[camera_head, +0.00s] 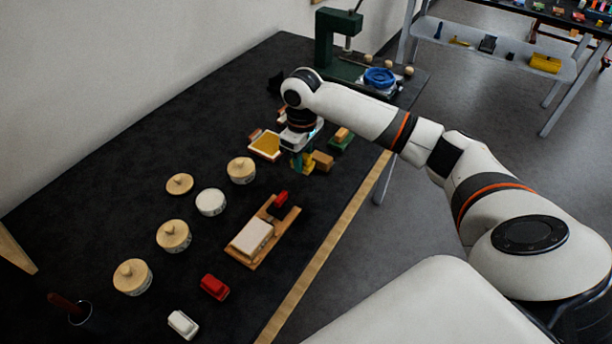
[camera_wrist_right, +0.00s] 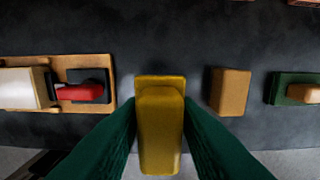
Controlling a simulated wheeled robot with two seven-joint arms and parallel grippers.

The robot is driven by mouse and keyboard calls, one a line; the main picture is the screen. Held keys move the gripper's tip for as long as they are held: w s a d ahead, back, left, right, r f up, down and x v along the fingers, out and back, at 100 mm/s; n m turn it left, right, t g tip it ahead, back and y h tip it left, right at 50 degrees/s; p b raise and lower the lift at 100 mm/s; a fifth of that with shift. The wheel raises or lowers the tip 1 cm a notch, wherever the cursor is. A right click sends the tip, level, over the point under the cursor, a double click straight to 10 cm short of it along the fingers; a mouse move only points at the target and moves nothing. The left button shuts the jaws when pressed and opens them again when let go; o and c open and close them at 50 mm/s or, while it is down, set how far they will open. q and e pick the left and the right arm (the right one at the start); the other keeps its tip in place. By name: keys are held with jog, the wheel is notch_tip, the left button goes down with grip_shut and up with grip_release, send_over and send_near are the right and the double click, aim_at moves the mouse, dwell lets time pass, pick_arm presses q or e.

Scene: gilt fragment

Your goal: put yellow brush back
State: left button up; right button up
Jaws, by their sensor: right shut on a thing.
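My right gripper (camera_head: 302,163) reaches down over the dark table, its green fingers closed around the yellow brush. In the right wrist view, the yellow brush (camera_wrist_right: 160,120) sits between the two green fingers, its long side pointing away from the camera. In the head view the brush is mostly hidden by the gripper. I cannot tell whether it touches the table. My left gripper is in neither view.
A yellow-filled tray (camera_head: 265,145) lies left of the gripper, a wooden block (camera_head: 322,161) right of it. A wooden board (camera_head: 246,262) holds a white block (camera_head: 252,237) and a red piece (camera_head: 281,198). Several lidded pots (camera_head: 173,237) stand left. A green press (camera_head: 334,42) stands behind.

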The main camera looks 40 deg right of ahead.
aim_at(303, 187)
notch_tip(303, 187, down, 3)
jog(key=shift+a+f, duration=0.1)
jog(key=shift+f, duration=0.05)
notch_tip(303, 187, down, 3)
jog(key=shift+f+p, duration=0.1)
jog(key=shift+p, duration=0.25)
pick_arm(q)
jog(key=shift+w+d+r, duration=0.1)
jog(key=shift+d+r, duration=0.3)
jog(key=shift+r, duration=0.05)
pick_arm(e)
jog(key=shift+f, duration=0.25)
jog(key=shift+f, duration=0.15)
jog(key=o, duration=0.9)
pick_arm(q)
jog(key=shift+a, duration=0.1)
pick_arm(e)
jog(key=shift+r, duration=0.2)
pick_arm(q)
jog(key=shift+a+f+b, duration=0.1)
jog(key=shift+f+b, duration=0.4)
pick_arm(e)
notch_tip(303, 187, up, 12)
